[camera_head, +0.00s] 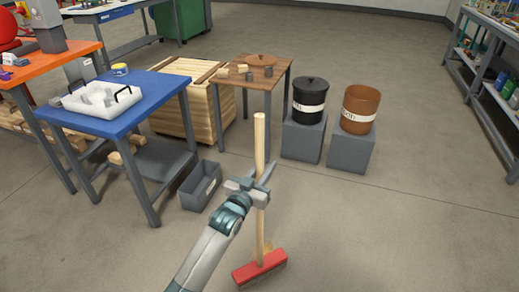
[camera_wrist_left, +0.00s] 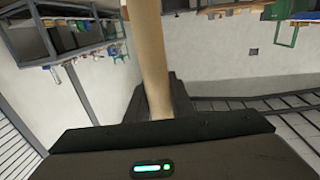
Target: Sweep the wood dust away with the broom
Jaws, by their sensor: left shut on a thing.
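The broom has a pale wooden handle (camera_head: 260,145) and a red head (camera_head: 260,269). It stands nearly upright, with its head low at the bottom of the head view, at or close to the floor. My left gripper (camera_head: 261,188) is shut on the handle around its middle. The handle (camera_wrist_left: 148,60) also rises between the dark fingers in the left wrist view. A small tan patch shows just behind the broom head; I cannot tell whether it is wood dust or part of the broom. My right gripper is out of view.
A grey bin (camera_head: 200,186) stands on the floor left of the broom, beside a blue table (camera_head: 130,117). A wooden table (camera_head: 259,82) and two grey pedestals (camera_head: 303,138) with black and brown buckets stand behind.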

